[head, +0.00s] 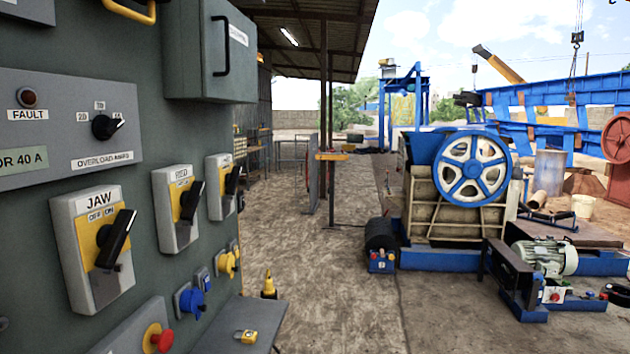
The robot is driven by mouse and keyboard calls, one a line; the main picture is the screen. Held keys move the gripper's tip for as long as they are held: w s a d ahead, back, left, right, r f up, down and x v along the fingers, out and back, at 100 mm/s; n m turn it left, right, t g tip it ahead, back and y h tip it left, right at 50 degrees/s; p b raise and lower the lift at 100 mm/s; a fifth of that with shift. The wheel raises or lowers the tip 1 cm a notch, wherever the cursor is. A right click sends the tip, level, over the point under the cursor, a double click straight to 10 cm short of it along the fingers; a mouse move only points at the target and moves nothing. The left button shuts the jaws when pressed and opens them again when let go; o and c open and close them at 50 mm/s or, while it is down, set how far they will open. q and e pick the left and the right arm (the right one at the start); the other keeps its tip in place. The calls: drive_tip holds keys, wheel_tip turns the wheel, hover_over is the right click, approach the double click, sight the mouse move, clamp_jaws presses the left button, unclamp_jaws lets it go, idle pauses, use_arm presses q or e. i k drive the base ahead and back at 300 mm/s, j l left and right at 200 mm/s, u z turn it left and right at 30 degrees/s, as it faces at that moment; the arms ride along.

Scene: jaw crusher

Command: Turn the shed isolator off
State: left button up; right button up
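A grey panel on the left carries a row of isolators with black rotary handles on yellow plates. The nearest is labelled JAW (92,290), with OFF and ON marks; its handle tilts up to the right, toward the ON side. The middle one seems to read FEED (169,237), and its handle also tilts right. A third isolator (217,207) is farther along; its label is too small to read, so I cannot tell whether it is the shed one. Neither gripper is in view.
Above are an overload knob (104,126) and a grey box (190,50) with a black handle. A red push button (158,337), blue and yellow sockets and a small shelf (225,325) sit below.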

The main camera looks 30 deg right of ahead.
sight(231, 179)
drive_tip(key=z, duration=0.7)
